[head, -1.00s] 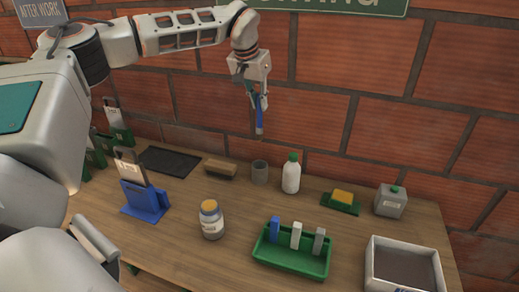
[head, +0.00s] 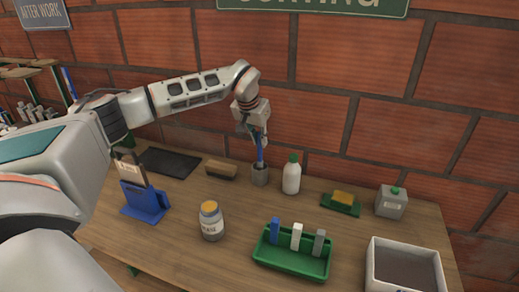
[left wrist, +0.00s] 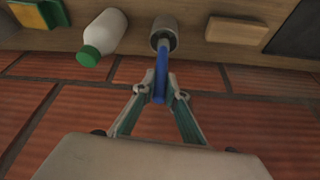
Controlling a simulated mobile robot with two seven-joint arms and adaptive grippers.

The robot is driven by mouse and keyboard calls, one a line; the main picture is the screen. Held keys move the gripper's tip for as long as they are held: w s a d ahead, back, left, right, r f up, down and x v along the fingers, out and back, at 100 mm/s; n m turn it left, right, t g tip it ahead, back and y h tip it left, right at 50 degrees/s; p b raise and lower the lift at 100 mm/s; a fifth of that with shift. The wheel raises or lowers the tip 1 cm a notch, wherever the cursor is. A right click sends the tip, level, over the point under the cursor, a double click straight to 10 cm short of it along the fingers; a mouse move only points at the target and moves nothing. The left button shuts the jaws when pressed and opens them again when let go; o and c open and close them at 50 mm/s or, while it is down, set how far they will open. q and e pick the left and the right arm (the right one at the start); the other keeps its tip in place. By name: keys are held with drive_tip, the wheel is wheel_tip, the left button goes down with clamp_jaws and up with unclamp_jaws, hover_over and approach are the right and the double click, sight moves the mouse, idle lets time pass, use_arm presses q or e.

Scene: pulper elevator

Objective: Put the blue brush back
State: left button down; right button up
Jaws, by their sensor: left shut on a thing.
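The blue brush (head: 260,152) is in my left gripper (head: 257,134), which is shut on its upper part. The brush is nearly upright, and its lower end is at the mouth of the grey cup (head: 260,177) near the wall. In the left wrist view the brush (left wrist: 161,75) runs from between the fingertips (left wrist: 160,93) to the cup (left wrist: 164,32), with its tip inside the rim. How deep it sits cannot be told. My right gripper is not in view.
A white bottle with a green cap (head: 291,177) stands right of the cup, and a wooden brush (head: 221,169) lies left. A jar (head: 211,222), a green tray with upright blocks (head: 291,260) and a blue stand (head: 145,200) are nearer.

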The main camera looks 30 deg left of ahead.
sight(259, 146)
use_arm(q)
drive_tip(key=shift+f, duration=2)
drive_tip(key=c, duration=2)
unclamp_jaws()
drive_tip(key=shift+c, duration=0.2)
drive_tip(key=v, duration=1.2)
drive_tip(key=shift+b, duration=0.3)
